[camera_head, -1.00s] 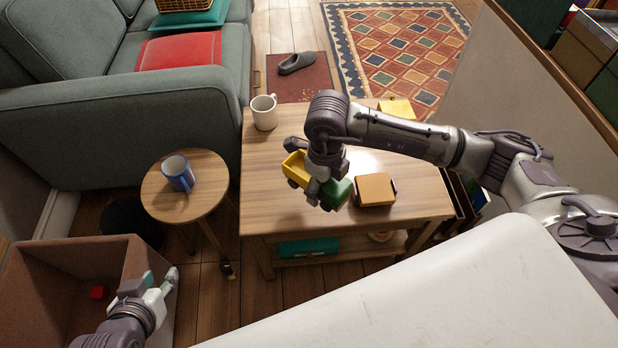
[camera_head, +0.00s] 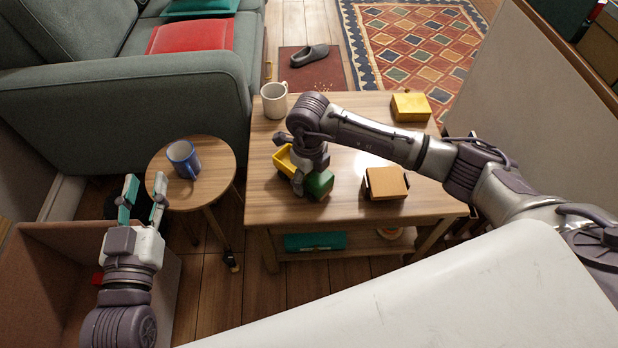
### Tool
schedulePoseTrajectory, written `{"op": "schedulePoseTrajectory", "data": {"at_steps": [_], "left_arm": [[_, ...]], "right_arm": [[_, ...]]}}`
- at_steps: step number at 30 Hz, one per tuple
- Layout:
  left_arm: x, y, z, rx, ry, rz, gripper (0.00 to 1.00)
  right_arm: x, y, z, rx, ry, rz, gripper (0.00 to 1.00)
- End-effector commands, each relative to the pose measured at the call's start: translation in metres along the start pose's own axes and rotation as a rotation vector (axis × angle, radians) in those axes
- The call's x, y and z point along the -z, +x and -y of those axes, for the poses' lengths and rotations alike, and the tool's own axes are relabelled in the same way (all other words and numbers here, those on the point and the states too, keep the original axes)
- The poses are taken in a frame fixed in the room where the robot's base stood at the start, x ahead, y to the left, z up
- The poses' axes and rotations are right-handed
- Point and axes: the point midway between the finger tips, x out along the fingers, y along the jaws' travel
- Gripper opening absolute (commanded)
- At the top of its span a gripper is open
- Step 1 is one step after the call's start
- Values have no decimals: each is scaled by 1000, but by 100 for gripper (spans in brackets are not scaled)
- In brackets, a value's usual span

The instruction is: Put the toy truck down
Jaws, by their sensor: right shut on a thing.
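The toy truck has a yellow bed (camera_head: 286,160) and a green cab (camera_head: 319,183). It is at the left part of the wooden coffee table (camera_head: 350,208), low over or on the top; I cannot tell if it touches. My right gripper (camera_head: 300,184) comes down from above and is shut on the truck's middle, hiding part of it. My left gripper (camera_head: 142,203) is open and empty, above the far edge of the brown box and near the round side table.
A white mug (camera_head: 274,100), a yellow box (camera_head: 410,106) and an orange box (camera_head: 386,183) stand on the coffee table. A blue mug (camera_head: 183,160) is on the round side table (camera_head: 218,157). The brown box (camera_head: 60,235) holds a red block. A sofa (camera_head: 130,110) stands behind.

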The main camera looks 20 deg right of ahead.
Motion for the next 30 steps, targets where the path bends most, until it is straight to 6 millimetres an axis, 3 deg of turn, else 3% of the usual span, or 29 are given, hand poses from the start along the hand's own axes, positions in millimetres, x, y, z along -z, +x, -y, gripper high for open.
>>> {"op": "schedulePoseTrajectory", "data": {"at_steps": [12, 13, 17, 30], "left_arm": [[6, 0, -1, -2, -1, -34, 37], [7, 1, -1, -2, -1, -37, 37], [6, 1, -1, -2, -1, -35, 37], [4, 0, 0, -1, -1, -12, 37]], "right_arm": [[-1, 1, 0, 0, 0, 2, 18], [0, 2, 0, 0, 0, 1, 69], [0, 2, 0, 0, 0, 1, 91], [0, -2, 0, 0, 0, 1, 91]]}}
